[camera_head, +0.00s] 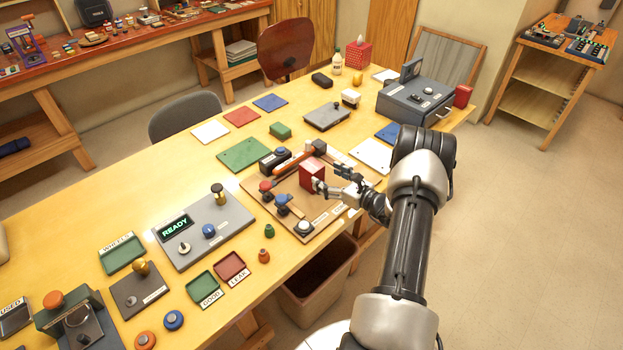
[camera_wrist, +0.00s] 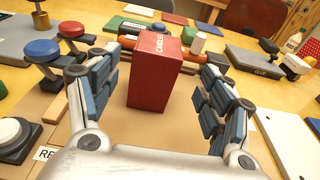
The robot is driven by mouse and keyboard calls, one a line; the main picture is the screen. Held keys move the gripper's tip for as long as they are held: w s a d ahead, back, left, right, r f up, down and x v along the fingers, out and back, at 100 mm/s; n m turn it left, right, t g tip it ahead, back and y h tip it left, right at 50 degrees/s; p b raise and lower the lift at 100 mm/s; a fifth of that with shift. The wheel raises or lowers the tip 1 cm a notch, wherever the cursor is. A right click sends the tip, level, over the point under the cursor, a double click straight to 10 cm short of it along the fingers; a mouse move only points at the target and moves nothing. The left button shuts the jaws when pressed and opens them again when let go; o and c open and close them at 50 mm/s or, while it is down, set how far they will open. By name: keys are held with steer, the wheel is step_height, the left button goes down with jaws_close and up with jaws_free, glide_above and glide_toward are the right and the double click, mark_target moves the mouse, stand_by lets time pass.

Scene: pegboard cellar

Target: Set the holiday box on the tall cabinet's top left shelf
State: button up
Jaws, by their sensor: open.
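A red box (camera_head: 312,174) stands upright on a brown board on the yellow table. In the wrist view this red box (camera_wrist: 156,75) has white lettering that seems to read "CANDLES". My gripper (camera_head: 328,183) reaches in from the right and is open. In the wrist view my gripper (camera_wrist: 152,88) has one finger on each side of the box, with visible gaps, so it does not grip it. I cannot make out a box marked as holiday. No tall cabinet with a top left shelf can be clearly told in either view.
A hammer (camera_head: 300,155), red and blue knobs and a white button crowd the brown board (camera_head: 345,190). A grey READY panel (camera_head: 208,236) lies left. A blue-grey case (camera_head: 415,103) stands at the right end. A bin (camera_head: 312,280) is below the front edge. The right floor is clear.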

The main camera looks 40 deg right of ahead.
mark_target(303, 163)
steer(key=w, duration=0.4)
steer(key=w+f+b, duration=0.1)
steer(key=w, duration=0.1)
steer(key=shift+a, duration=0.3)
steer(key=shift+w+a+b, duration=0.2)
steer(key=shift+w+b, duration=0.1)
steer(key=shift+w, duration=1.05)
steer(key=shift+w+a+b, duration=0.2)
steer(key=shift+w+b, duration=0.1)
steer(key=shift+w, duration=1.05)
steer(key=shift+c, duration=0.4)
steer(key=c, duration=1.2)
steer(key=shift+r, duration=0.1)
